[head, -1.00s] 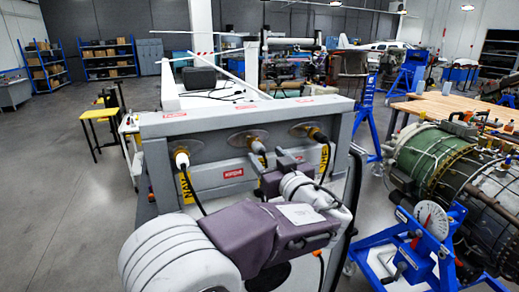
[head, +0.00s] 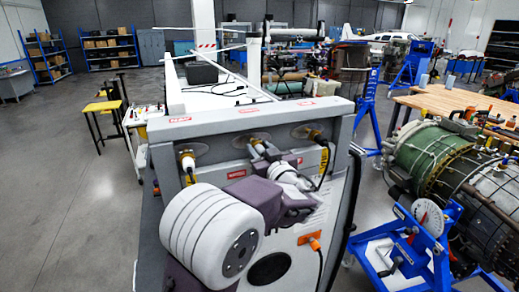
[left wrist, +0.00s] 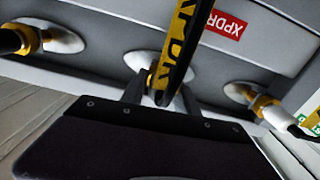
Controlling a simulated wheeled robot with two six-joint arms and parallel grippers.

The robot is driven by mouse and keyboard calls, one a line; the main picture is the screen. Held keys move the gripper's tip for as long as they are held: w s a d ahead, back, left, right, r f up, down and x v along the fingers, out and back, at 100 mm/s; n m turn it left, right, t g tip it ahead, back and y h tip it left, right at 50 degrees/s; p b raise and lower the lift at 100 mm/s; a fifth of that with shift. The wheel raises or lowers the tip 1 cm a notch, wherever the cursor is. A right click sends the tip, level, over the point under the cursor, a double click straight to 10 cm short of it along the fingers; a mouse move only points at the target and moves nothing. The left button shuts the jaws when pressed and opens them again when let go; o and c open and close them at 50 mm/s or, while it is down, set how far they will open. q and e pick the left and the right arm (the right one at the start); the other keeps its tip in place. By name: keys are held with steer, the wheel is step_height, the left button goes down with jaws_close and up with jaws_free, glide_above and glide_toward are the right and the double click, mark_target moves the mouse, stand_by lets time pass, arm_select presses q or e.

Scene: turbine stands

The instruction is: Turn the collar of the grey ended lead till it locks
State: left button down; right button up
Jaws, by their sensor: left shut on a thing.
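The grey ended lead (left wrist: 160,97) is at the middle socket of the panel, with its black and yellow XPDR tag (left wrist: 176,50) in front of it in the left wrist view. My left gripper (left wrist: 160,100) is shut on its collar, one finger on each side. In the head view my left gripper (head: 261,153) reaches the middle socket and hides most of that lead. I cannot tell whether the collar is locked. A white ended lead (head: 187,161) is at the left socket and a black ended lead (head: 315,137) at the right one. My right gripper is not in view.
The grey panel frame (head: 345,130) surrounds the sockets. A blue stand (head: 425,240) with a dial and a green turbine (head: 425,150) stand at the right.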

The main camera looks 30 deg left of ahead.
arm_select(q)
steer(key=shift+f+m+b, duration=0.65)
steer(key=shift+m+b, duration=0.65)
steer(key=shift+b, duration=2.95)
steer(key=m+b, duration=0.2)
steer(key=b, duration=0.1)
steer(key=shift+w+d+r+m, duration=0.1)
steer(key=shift+r+m, duration=0.2)
steer(key=m+b, duration=0.3)
steer(key=m, duration=0.1)
steer(key=shift+r+m, duration=0.1)
steer(key=shift+m, duration=0.2)
steer(key=shift+m+b, duration=0.45)
steer(key=shift+m, duration=2.35)
steer(key=shift+r+b, duration=0.1)
steer(key=shift+b, duration=0.2)
steer(key=c, duration=1.2)
jaws_free()
steer(key=shift+c, duration=0.2)
steer(key=o, duration=0.3)
steer(key=shift+w, duration=0.1)
